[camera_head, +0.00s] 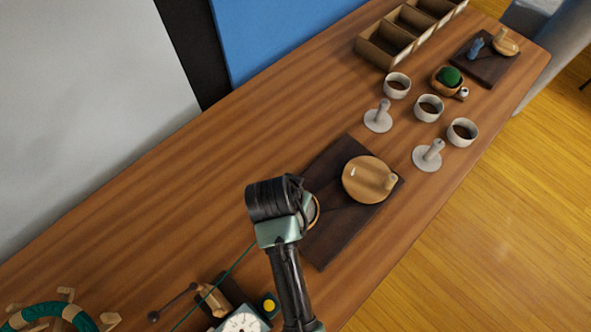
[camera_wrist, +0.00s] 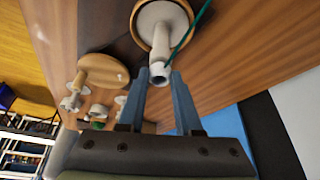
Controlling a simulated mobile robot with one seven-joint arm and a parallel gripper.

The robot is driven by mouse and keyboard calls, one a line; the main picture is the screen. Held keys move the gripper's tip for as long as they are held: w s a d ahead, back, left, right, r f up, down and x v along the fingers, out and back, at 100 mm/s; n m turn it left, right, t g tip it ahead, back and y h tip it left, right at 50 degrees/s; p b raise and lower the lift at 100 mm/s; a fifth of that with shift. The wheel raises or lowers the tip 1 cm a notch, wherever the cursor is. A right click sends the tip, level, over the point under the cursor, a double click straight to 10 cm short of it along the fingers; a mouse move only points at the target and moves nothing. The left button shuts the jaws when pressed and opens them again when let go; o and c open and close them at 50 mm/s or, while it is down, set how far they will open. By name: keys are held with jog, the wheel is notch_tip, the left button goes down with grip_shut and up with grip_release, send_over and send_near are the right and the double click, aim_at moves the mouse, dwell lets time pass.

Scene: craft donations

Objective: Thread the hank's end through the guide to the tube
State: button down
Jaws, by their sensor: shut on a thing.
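The green hank (camera_head: 42,311) lies around wooden pegs at the lower left of the head view. Its green strand (camera_head: 232,268) runs up to my gripper, and it also shows in the wrist view (camera_wrist: 198,22). In the wrist view my gripper (camera_wrist: 158,78) is shut on the hank's end (camera_wrist: 158,72), a small pale piece between the fingertips. The pale tube (camera_wrist: 162,38) stands on a round flange over a wooden disc, just beyond the fingertips; contact cannot be told. In the head view my wrist hides the tube. I cannot pick out the guide with certainty.
A wooden crank device (camera_head: 213,300) and a dial box (camera_head: 243,321) stand at the bottom. A dark board (camera_head: 328,232) carries another wooden disc (camera_head: 362,176). Cups (camera_head: 429,108), pale spools (camera_head: 378,118) and a divided box (camera_head: 377,58) lie further right. The table's left-middle is clear.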

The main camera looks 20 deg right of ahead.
jog(key=c, duration=0.5)
grip_release()
jog(key=v, duration=1.3)
